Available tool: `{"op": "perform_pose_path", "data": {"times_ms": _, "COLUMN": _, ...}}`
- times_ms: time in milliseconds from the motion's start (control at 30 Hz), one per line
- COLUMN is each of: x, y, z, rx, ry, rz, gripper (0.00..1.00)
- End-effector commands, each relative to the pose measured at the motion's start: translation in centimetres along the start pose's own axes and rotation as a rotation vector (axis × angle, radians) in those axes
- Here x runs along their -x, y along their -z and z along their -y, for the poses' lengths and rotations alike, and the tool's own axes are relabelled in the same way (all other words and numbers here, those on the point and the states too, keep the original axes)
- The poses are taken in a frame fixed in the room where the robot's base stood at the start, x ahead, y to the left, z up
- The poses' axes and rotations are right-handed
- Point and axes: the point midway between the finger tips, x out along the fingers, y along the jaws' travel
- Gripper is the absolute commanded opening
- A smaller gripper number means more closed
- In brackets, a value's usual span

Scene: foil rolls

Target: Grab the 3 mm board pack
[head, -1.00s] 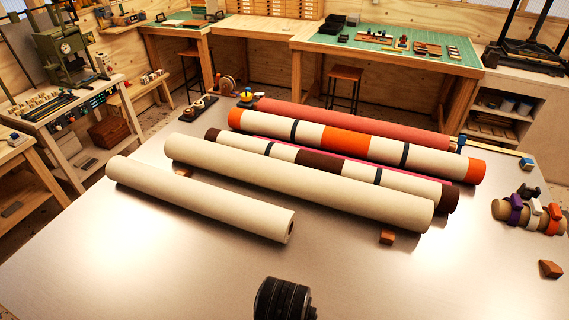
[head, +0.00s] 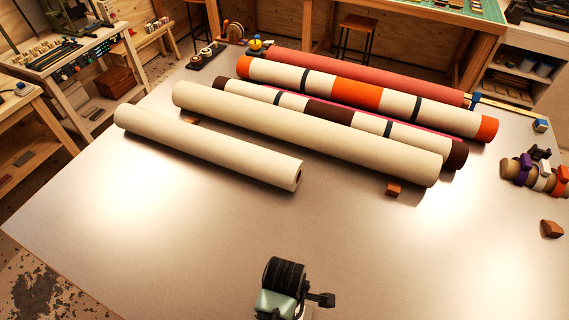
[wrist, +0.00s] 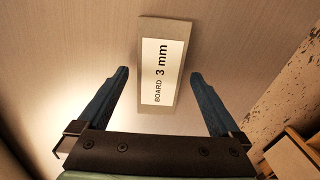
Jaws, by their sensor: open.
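The 3 mm board pack (wrist: 180,32) is a flat grey-brown piece with a white label reading "BOARD 3 mm". It lies slightly slanted on the table in the wrist view. My gripper (wrist: 159,74) is open, with a dark blue finger on each side of the pack's near part. A gap shows between the pack and both fingers. I cannot tell how high the fingertips are above the table.
Several long rolls lie across the metal table (head: 150,235), including a cream roll (head: 300,130), a shorter cream roll (head: 205,147) and a red roll (head: 370,75). A wooden block (head: 393,189) sits by the long cream roll.

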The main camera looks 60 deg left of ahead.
Motion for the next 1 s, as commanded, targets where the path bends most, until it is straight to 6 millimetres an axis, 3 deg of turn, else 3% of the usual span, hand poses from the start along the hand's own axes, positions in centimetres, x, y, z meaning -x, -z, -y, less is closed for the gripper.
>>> {"op": "perform_pose_path", "data": {"times_ms": 333, "x": -0.72, "y": -0.02, "z": -0.01, "rx": -0.001, "ry": -0.001, "rz": 0.0, "gripper": 0.98}}
{"op": "perform_pose_path", "data": {"times_ms": 833, "x": -0.68, "y": -0.03, "z": 0.0, "rx": -0.001, "ry": -0.001, "rz": 0.0, "gripper": 0.08}}
{"op": "perform_pose_path", "data": {"times_ms": 1000, "x": -0.65, "y": -0.02, "z": -0.03, "rx": -0.001, "ry": -0.001, "rz": 0.0, "gripper": 0.05}}
